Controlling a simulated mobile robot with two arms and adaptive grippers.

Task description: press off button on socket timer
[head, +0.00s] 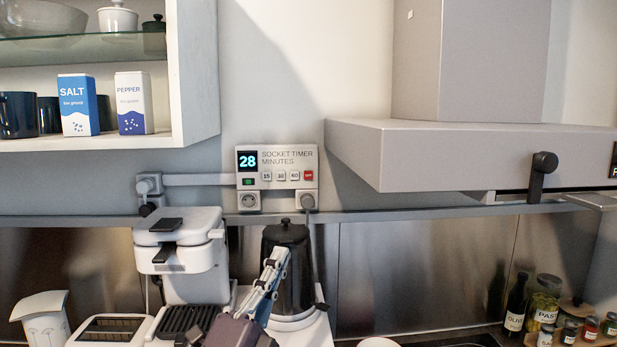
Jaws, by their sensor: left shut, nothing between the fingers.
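The white socket timer (289,161) is on the wall at the centre of the head view, and its display (248,161) reads 28. A row of small white buttons ends on the right with a red button (309,176), whose label is too small to read. A small green light or switch (249,182) sits under the display. My left gripper (279,256) is shut and empty. It appears in front of the black kettle, below the timer and apart from it in the picture. My right gripper is not in view.
The black kettle (299,236) stands below the timer, with a white waffle-maker-like appliance (178,222) to its left. A grey range hood (400,150) juts out at the right. An open shelf cabinet (196,75) hangs at the upper left. Jars and bottles (543,303) stand at the lower right.

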